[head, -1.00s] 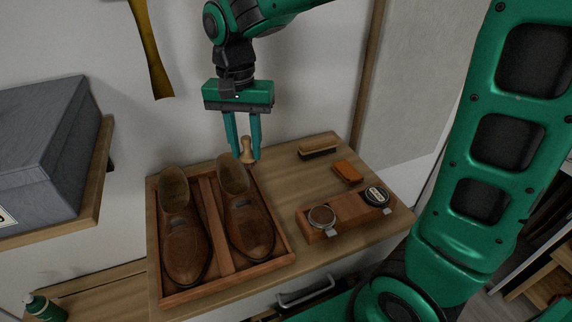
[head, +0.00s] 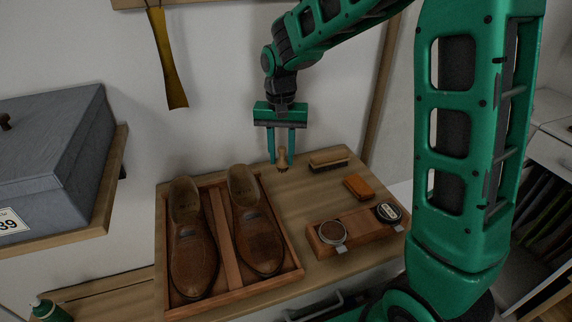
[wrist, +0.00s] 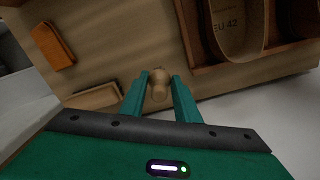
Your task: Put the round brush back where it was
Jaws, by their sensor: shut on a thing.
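The round brush (head: 282,160) has a light wooden knob handle and shows between the fingertips of my gripper (head: 287,158) in the head view. In the wrist view the round brush (wrist: 159,86) sits between the two teal fingers of my gripper (wrist: 160,90), which are shut on its handle. It is upright, over the back of the wooden tabletop (head: 292,200), between the shoe tray and the long brush. I cannot tell whether its bristles touch the wood.
A tray (head: 234,292) with two brown shoes stands to the left. A long brush (head: 330,160), an orange block (head: 358,187) and a wooden holder (head: 358,224) with two round tins stand to the right. A wall lies close behind. A grey box (head: 50,150) sits far left.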

